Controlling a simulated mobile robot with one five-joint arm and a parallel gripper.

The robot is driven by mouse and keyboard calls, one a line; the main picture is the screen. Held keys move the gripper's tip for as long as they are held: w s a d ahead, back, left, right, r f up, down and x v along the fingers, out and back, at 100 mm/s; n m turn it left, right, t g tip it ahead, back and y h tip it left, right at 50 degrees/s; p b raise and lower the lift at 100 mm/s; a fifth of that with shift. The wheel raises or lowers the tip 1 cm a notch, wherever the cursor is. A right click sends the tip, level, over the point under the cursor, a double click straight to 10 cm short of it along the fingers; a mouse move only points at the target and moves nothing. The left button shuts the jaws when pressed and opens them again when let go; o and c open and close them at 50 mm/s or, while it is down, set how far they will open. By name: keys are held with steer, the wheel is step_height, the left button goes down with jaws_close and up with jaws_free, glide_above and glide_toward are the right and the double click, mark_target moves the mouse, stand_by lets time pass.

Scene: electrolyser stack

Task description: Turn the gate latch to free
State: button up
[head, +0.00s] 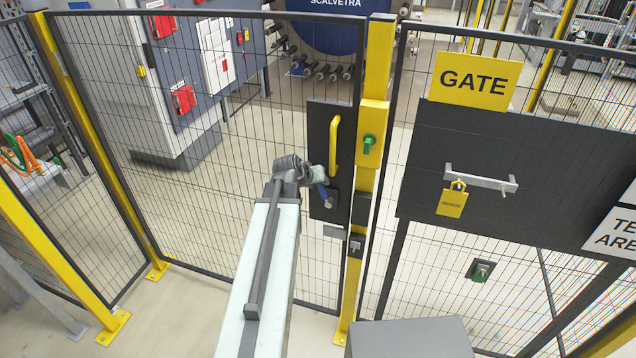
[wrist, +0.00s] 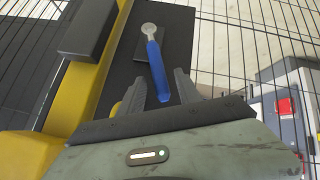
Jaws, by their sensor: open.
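The gate latch (head: 328,202) has a blue lever on a silver round pivot, mounted on a dark plate on the mesh gate. In the head view it sits below the yellow pull handle (head: 334,147), partly hidden by my gripper (head: 316,176). In the wrist view the blue lever (wrist: 157,72) runs from its pivot down toward my gripper (wrist: 161,82). My gripper is open, with one finger on each side of the lever's free end. I cannot tell whether either finger touches it.
A yellow post (head: 376,80) with a green knob (head: 368,146) stands right of the latch. A black panel (head: 540,170) carries a GATE sign (head: 474,80) and a metal bar with a yellow padlock (head: 452,203). Mesh fencing surrounds the gate. Cabinets (head: 185,75) stand behind it.

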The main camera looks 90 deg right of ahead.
steer(key=p+v, duration=0.3)
steer(key=v, duration=0.3)
